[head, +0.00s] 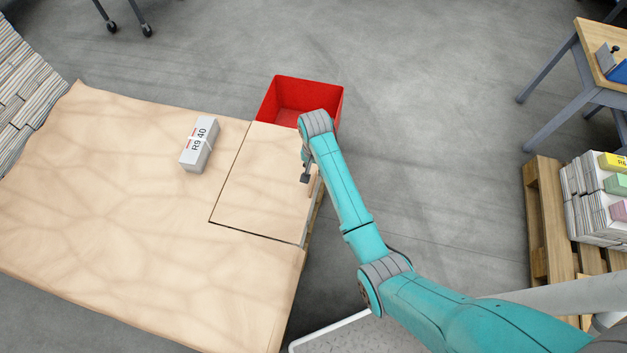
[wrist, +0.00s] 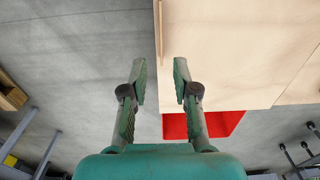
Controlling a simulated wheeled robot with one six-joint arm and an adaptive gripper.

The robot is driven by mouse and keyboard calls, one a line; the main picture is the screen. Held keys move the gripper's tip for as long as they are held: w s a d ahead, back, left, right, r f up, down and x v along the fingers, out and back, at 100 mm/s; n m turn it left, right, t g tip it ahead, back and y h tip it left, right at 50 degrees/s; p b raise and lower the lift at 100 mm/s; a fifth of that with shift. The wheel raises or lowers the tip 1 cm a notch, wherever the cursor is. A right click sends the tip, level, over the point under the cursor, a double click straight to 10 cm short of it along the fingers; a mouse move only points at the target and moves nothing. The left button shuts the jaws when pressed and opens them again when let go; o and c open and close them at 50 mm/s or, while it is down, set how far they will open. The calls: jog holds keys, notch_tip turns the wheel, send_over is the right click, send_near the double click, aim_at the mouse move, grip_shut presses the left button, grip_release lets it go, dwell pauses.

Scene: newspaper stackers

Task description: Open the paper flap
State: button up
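The paper flap (head: 262,180) is a pale tan rectangle at the right corner of the paper-covered stack. Dark cut lines mark its left and front edges, and it lies about flat. In the wrist view the flap (wrist: 225,50) fills the upper right, with its outer edge running down between my fingers. My gripper (head: 306,178) is at the flap's right edge, seen from above in the head view. In the wrist view my gripper (wrist: 159,68) is open, with a wide gap between the fingertips and nothing held. Whether a finger touches the flap cannot be told.
A grey-white box (head: 199,145) marked R9 40 lies on the paper left of the flap. An open red bin (head: 290,90) stands behind the flap; it also shows in the wrist view (wrist: 226,122). Bare floor (head: 430,130) lies to the right, before a pallet (head: 545,215) with newspaper bundles.

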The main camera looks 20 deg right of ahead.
jog(key=f, duration=1)
jog(key=shift+w, duration=0.25)
grip_shut()
